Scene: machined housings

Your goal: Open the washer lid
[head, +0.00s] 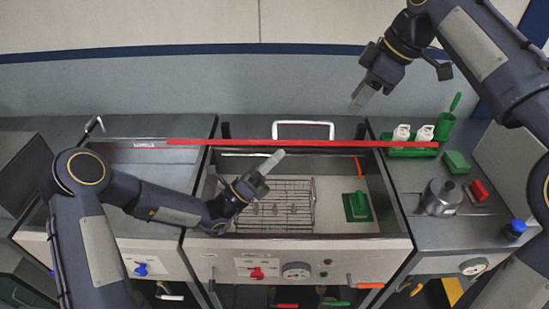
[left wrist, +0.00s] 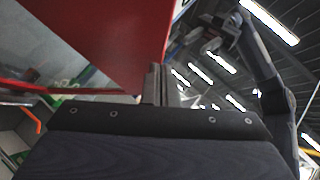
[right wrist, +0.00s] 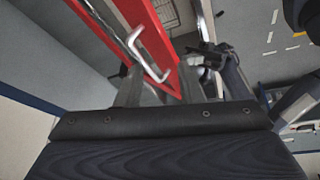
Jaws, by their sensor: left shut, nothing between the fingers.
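The washer lid (head: 300,143) stands raised, seen nearly edge-on as a long red strip above the tub. Its white bar handle (head: 303,130) shows behind the strip, and also in the right wrist view (right wrist: 146,55). The open washer tub (head: 340,236) lies below. My left gripper (head: 272,161) is shut and empty over the tub, on the lid's near side. In the left wrist view its fingers (left wrist: 157,84) are close against or beside the lid's red face (left wrist: 115,40); contact is unclear. My right gripper (head: 361,96) is open and empty, above and behind the lid's right part.
A wire basket (head: 285,205) and a green brush (head: 357,206) lie in the tub. The right counter holds white bottles in a green tray (head: 395,152), a metal housing (head: 440,197), a red block (head: 479,190) and a blue-capped item (head: 516,229). A sink (head: 150,172) is at left.

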